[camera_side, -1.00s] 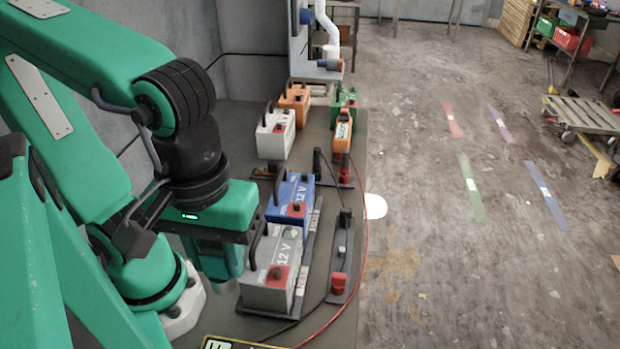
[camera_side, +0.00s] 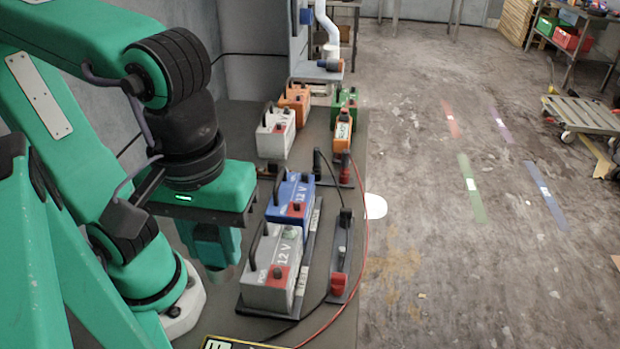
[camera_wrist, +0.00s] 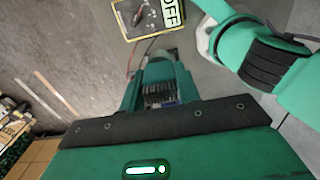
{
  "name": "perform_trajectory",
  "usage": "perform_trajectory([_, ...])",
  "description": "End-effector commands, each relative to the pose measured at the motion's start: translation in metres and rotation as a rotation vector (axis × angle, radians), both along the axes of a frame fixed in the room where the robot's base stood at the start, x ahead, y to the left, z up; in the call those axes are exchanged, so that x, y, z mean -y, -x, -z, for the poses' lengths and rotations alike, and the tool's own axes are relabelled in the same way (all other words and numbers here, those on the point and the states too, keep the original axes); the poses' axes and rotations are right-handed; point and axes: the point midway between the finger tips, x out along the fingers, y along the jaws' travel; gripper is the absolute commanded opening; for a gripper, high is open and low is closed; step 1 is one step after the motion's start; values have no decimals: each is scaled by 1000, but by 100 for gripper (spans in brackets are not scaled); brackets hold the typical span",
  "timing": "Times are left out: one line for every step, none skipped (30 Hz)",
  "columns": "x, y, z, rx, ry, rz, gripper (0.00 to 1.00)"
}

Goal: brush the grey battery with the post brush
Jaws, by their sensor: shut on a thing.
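The grey battery (camera_side: 268,278) stands upright at the near end of the bench, with a black handle, a "12 V" label, a red terminal cover and a bare post (camera_side: 291,233) on top. My gripper (camera_side: 217,247) hangs to the left of it, pointing down and apart from it. The battery is not clear there.
A blue battery (camera_side: 290,200) stands just behind the grey one. Red and black cables run along the right. A yellow-edged OFF sign (camera_wrist: 168,15) lies at the front.

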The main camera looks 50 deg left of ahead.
Motion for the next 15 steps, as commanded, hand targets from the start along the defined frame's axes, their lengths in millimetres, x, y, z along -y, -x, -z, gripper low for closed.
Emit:
perform_trajectory([0, 0, 0, 1, 1, 0, 5])
perform_trajectory([0, 0, 0, 0, 0, 0, 5])
perform_trajectory([0, 0, 0, 0, 0, 0, 5])
perform_trajectory([0, 0, 0, 0, 0, 0, 5])
perform_trajectory([0, 0, 0, 0, 0, 0, 5])
perform_trajectory([0, 0, 0, 0, 0, 0, 5])
perform_trajectory([0, 0, 0, 0, 0, 0, 5])
perform_trajectory([0, 0, 0, 0, 0, 0, 5])
perform_trajectory([0, 0, 0, 0, 0, -1, 5])
perform_trajectory([0, -1, 0, 0, 0, -2, 5])
perform_trajectory([0, -1, 0, 0, 0, -4, 5])
perform_trajectory([0, -2, 1, 0, 0, -6, 5])
perform_trajectory([0, -3, 1, -1, -1, -9, 5])
perform_trajectory([0, -4, 1, -1, -1, -13, 5])
perform_trajectory([-1, -6, 2, -1, -1, -19, 5])
